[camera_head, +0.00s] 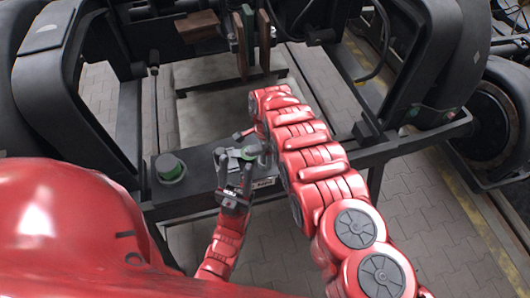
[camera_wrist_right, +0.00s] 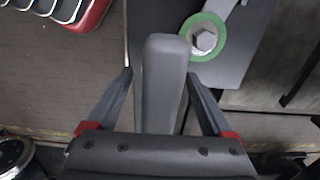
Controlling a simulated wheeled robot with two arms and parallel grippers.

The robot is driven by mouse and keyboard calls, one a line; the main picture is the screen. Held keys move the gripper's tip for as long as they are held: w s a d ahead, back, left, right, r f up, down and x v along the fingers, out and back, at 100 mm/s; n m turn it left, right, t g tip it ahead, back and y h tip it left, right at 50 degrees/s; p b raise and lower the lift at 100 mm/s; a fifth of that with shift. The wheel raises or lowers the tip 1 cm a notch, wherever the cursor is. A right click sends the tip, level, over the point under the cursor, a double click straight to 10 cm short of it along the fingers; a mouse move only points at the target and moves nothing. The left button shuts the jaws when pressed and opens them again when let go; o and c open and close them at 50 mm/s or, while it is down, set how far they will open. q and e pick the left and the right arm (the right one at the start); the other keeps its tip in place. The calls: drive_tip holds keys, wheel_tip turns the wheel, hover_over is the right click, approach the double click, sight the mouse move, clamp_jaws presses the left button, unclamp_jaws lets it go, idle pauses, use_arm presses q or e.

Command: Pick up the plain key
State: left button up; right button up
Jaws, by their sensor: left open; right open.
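A plain grey bar with a rounded end (camera_wrist_right: 163,85) lies between the fingers of my right gripper (camera_wrist_right: 160,75) in the right wrist view. It looks like the plain key, but I cannot tell for sure. The fingers stand apart on both sides of it. In the head view my right gripper is mostly hidden behind its own arm, near the dark crossbeam. My left gripper (camera_head: 235,170) is open at the crossbeam, its fingers pointing away from me, with nothing visibly held. I cannot make out the key in the head view.
A green ring around a hex bolt (camera_wrist_right: 204,38) is close to the right of the grey bar. Dark bogie frames stand on both sides. Paved floor (camera_head: 415,230) shows at the right.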

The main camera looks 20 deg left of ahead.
drive_tip(key=shift+f, duration=0.5)
clamp_jaws()
